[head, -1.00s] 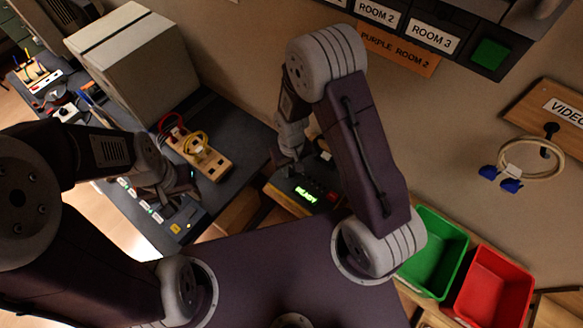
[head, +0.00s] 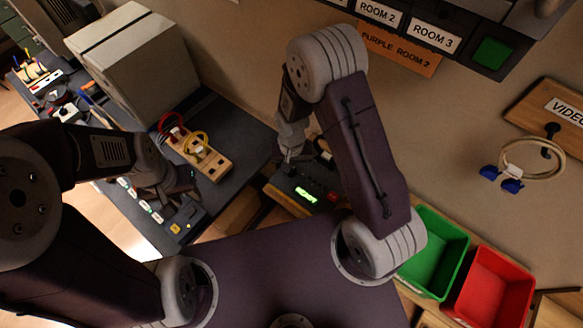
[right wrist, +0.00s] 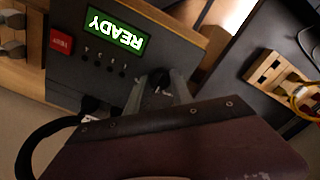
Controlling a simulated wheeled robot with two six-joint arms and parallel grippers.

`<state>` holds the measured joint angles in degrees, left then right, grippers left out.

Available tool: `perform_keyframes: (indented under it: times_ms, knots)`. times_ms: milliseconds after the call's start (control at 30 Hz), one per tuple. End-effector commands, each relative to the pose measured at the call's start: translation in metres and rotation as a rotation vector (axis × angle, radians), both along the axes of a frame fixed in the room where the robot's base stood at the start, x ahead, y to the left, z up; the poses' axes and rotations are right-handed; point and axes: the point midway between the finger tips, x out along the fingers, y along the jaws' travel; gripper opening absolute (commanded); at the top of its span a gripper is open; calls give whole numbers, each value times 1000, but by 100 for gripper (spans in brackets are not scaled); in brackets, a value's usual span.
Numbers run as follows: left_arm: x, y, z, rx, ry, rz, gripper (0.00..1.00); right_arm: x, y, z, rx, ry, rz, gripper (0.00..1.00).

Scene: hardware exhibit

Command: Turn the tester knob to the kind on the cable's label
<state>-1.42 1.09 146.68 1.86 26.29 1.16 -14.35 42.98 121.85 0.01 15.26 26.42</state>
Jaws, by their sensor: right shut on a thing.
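The tester (head: 284,190) is a dark box with a lit green display that reads READY, upside down in the right wrist view (right wrist: 117,32). Its dark knob (right wrist: 160,79) sits on the panel near the small marks. My right gripper (right wrist: 160,90) is shut on the knob, with one finger on each side; in the head view it is over the tester's far side (head: 292,157).
A red button (right wrist: 61,42) is on the tester. A wooden block with red and yellow cables (head: 213,163) lies on the bench. A green bin (head: 437,247) and a red bin (head: 492,287) stand at right. A pale cable with blue plugs (head: 535,143) hangs under the VIDEO sign.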

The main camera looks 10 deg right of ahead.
Motion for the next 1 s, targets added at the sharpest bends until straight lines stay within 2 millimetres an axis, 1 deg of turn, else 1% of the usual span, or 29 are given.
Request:
perform_keyframes:
  times_ms: [33,267,300,333,367,633,767,867,1000]
  knots:
    - [0,0,0,0,0,0,36,2,0,1,2,-6,-1,0]
    - [0,0,0,0,0,0,36,3,0,1,1,-7,0,0]
    - [0,0,0,0,0,0,36,3,0,1,1,-7,0,39]
    - [0,0,0,0,0,0,36,3,0,1,1,-7,0,47]
    - [0,0,0,0,0,0,36,2,0,1,2,-6,0,50]
    - [0,0,0,0,0,0,36,1,0,1,0,-3,1,50]
    - [0,0,-2,0,0,0,36,2,0,9,2,-6,1,50]
    - [0,0,-5,0,0,0,36,3,0,25,2,-10,1,50]
    - [0,0,-10,0,0,0,36,3,1,56,3,-12,1,50]
